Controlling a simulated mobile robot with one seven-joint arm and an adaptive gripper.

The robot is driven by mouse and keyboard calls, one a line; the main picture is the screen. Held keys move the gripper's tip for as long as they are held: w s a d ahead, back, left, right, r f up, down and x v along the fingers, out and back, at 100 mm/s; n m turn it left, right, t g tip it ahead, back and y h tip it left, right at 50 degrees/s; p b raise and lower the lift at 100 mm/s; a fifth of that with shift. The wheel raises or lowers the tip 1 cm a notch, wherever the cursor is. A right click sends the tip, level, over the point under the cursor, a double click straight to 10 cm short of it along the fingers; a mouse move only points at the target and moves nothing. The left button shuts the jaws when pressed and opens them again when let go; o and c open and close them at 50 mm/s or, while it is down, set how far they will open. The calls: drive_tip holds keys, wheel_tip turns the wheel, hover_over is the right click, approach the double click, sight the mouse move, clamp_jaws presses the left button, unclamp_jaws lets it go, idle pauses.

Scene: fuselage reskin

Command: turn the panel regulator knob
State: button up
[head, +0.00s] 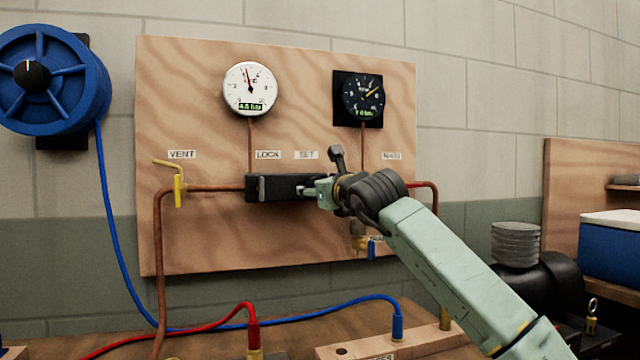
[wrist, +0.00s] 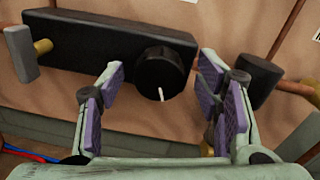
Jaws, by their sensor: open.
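The regulator knob (wrist: 161,73) is a round black knob with a white pointer line, on the right part of a black regulator block (wrist: 85,37) in the wrist view. The block also shows in the head view (head: 275,187), under the LOCK and SET labels; there my gripper and arm hide the knob. My gripper (wrist: 160,82) is open, with one purple-padded finger on each side of the knob. I cannot tell whether either pad touches it. In the head view my gripper (head: 312,191) is at the block's right end.
A white gauge (head: 250,89) and a dark gauge (head: 362,97) are on the wooden panel (head: 200,240). A yellow valve handle (head: 179,191) is left of the block. In the wrist view a dark valve handle (wrist: 256,82) stands close to the right finger. A blue hose reel (head: 70,85) hangs at left.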

drive_tip(key=c, duration=1.2)
drive_tip(key=shift+o, duration=0.2)
drive_tip(key=shift+n, duration=0.4)
drive_tip(key=shift+a+n+h+p, duration=0.1)
drive_tip(key=shift+n+h+p, duration=0.15)
drive_tip(key=shift+n, duration=3.7)
drive_tip(key=shift+a+n+h+p, duration=0.15)
drive_tip(key=shift+n+h, duration=0.1)
drive_tip(key=shift+n, duration=3.7)
drive_tip(key=shift+f, duration=0.1)
